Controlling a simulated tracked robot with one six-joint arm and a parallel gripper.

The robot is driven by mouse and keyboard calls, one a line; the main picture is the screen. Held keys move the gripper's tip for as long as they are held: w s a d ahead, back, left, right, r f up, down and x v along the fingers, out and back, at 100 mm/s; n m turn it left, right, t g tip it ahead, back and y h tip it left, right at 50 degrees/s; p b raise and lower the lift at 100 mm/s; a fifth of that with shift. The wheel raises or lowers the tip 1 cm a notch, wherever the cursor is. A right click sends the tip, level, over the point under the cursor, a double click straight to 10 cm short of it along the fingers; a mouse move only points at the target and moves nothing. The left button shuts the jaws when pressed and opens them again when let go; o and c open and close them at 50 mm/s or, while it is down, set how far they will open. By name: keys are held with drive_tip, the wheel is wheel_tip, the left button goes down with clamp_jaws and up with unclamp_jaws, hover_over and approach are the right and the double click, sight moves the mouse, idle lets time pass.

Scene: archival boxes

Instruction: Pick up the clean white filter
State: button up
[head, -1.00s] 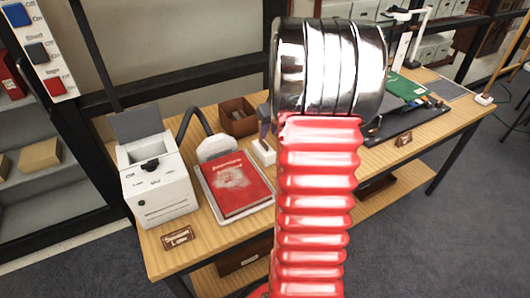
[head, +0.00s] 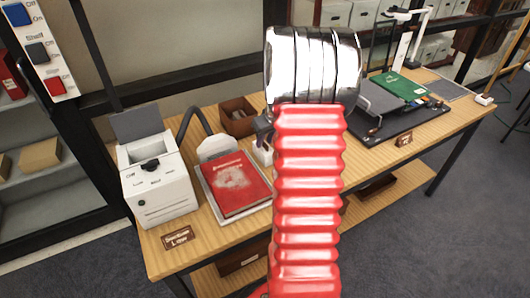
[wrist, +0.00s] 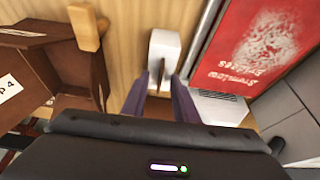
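A small white block (wrist: 165,46) with a thin dark upright piece at its near end stands on the wooden table, beside the red book. It also shows in the head view (head: 262,154), partly behind my red arm. I cannot tell for sure whether it is the clean white filter; no other clear candidate shows. My gripper (wrist: 163,80) is open in the wrist view. Its two purplish fingers point at the block, one on each side of the dark piece. I cannot tell whether they touch it. In the head view my arm hides most of the gripper.
The red book (head: 236,183) lies in a pale tray. A white hood with a dark hose (head: 216,146) stands behind it, near the brown box (head: 238,115). A white machine (head: 160,190) is at the left. A dark mat with a green item (head: 402,88) is at the right.

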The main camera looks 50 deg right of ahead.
drive_tip(key=shift+w+f, duration=0.1)
drive_tip(key=shift+f, duration=0.15)
drive_tip(key=shift+c, duration=0.6)
clamp_jaws()
